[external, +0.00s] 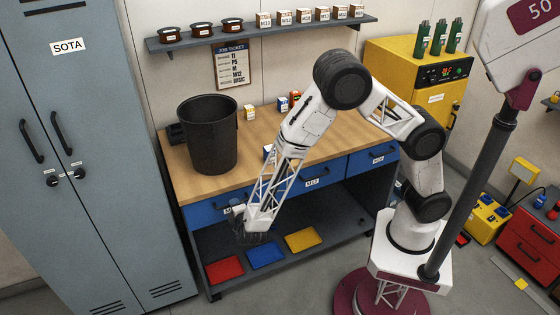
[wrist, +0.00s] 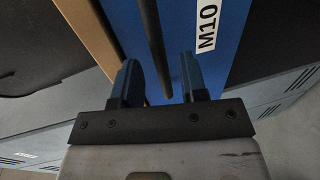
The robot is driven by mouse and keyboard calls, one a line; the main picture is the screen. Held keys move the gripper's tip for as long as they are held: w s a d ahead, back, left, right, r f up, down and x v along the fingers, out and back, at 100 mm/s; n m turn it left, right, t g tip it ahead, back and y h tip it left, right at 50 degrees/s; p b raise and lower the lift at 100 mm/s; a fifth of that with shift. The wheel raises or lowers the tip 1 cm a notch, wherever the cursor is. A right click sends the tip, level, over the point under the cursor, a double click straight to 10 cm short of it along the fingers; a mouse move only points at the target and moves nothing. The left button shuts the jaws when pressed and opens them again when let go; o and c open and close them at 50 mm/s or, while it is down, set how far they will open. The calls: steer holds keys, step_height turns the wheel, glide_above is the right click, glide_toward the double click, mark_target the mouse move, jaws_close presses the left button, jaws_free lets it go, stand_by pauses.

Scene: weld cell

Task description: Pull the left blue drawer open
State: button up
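The left blue drawer (external: 203,213) is at the left end of the workbench front in the external view. It looks flush with the bench front. In the wrist view its blue face (wrist: 222,20) carries a white label (wrist: 206,25) reading M10. Its dark bar handle (wrist: 152,45) runs down between my two fingers. My gripper (wrist: 159,78) is open, with one finger on each side of the handle and visible gaps to it. In the external view my arm's end is low in front of this drawer and hides part of its face and handle.
A black bin (external: 209,140) stands on the wooden benchtop (external: 185,182) above the drawer. A grey locker (external: 85,150) stands close on the left. Red (external: 224,269), blue (external: 265,254) and yellow (external: 302,240) trays lie on the lower shelf. The middle blue drawer (external: 330,178) is to the right.

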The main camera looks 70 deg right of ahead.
steer(key=shift+x, duration=1.45)
jaws_close()
